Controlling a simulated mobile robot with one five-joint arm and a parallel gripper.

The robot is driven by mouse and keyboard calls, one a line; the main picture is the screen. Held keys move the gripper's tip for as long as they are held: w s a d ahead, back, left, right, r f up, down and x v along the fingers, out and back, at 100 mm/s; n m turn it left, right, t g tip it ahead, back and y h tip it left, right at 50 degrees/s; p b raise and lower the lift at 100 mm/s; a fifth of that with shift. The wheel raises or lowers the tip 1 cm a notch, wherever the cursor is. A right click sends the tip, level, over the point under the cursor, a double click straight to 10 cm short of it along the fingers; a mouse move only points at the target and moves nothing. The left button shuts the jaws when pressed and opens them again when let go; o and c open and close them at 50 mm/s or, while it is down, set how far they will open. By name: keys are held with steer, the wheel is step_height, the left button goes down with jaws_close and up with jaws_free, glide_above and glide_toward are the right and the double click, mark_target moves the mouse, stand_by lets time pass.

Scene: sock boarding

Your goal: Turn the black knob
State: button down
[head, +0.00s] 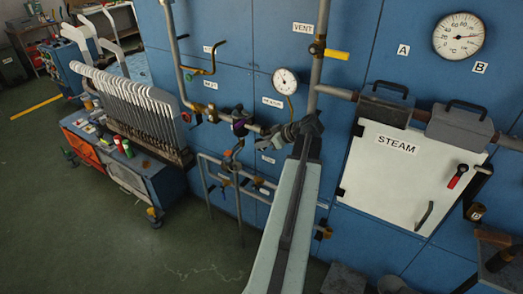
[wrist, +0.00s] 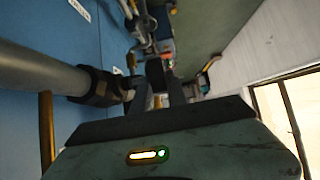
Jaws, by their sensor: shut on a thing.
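My gripper (head: 280,132) reaches to the pipework on the blue wall panel, just left of the vertical vent pipe. In the wrist view my gripper (wrist: 159,82) points away from the camera, and its two dark fingers close on a small dark piece, the black knob (wrist: 154,72). The knob sits at the fingertips, and its edges are hard to tell from the fingers. In the head view the gripper hides the knob. I cannot tell how far the knob is turned.
A purple-handled valve (head: 238,125) is left of my gripper, with a small gauge (head: 285,80) above. The vent pipe (head: 314,85) with a yellow lever (head: 337,54) stands close on the right. The white STEAM door (head: 390,185) is further right. Open floor lies left.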

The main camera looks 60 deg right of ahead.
steer(key=shift+s+f+t+b, duration=0.15)
steer(key=shift+f+t+b, duration=0.15)
steer(key=shift+t+b, duration=0.45)
steer(key=shift+r+b, duration=0.2)
steer(key=shift+b, duration=0.1)
steer(key=c, duration=1.3)
jaws_free()
steer(key=p+v, duration=0.3)
steer(key=v, duration=0.4)
steer(key=shift+s+r+p, duration=0.2)
steer(key=shift+s+p, duration=0.15)
steer(key=shift+p, duration=0.05)
